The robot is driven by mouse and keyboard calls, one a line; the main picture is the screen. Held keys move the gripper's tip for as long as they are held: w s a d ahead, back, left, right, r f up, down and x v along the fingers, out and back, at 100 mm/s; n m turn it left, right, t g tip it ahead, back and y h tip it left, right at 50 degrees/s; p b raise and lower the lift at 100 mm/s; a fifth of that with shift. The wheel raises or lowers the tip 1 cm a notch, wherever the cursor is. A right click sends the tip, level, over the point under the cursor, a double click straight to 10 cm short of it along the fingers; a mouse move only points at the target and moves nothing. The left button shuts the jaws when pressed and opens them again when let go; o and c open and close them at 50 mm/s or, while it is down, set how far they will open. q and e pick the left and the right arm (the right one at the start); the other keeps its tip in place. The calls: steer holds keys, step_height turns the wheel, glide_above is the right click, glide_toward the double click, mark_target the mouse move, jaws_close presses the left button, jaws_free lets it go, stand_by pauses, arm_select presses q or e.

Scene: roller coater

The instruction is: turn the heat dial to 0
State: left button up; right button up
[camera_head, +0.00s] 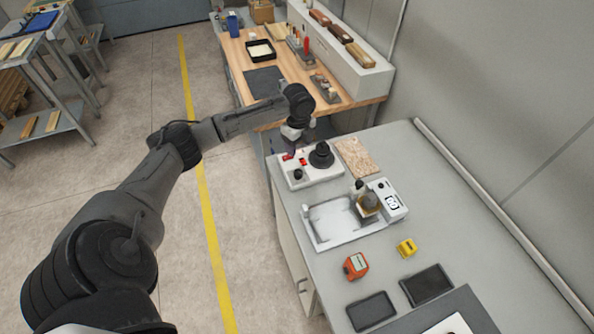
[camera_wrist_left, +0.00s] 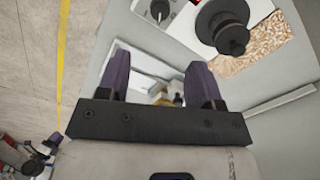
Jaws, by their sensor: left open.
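A white control box (camera_head: 325,177) stands at the left end of the grey counter. It carries a small black knob (camera_head: 297,174), a larger stepped black round piece (camera_head: 321,155) and red parts (camera_head: 303,161). I cannot read which of them is the heat dial. My left gripper (camera_head: 290,148) is just beyond the box's far left side, apart from the knobs. In the left wrist view, its purple fingers (camera_wrist_left: 158,60) are spread with nothing between them. There the small knob (camera_wrist_left: 160,10) and the larger black piece (camera_wrist_left: 225,25) lie past the fingertips.
A speckled board (camera_head: 357,157) lies beside the box. Nearer are a white tray unit (camera_head: 325,222), an orange device (camera_head: 355,266), a yellow device (camera_head: 406,248) and dark pads (camera_head: 371,311). A wooden bench (camera_head: 240,60) stands beyond. Free floor lies left of the counter.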

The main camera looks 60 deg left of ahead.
mark_target(298, 172)
arm_select(q)
step_height(298, 172, down, 14)
steer(key=shift+r, duration=0.15)
stand_by(0.4)
steer(key=c, duration=0.9)
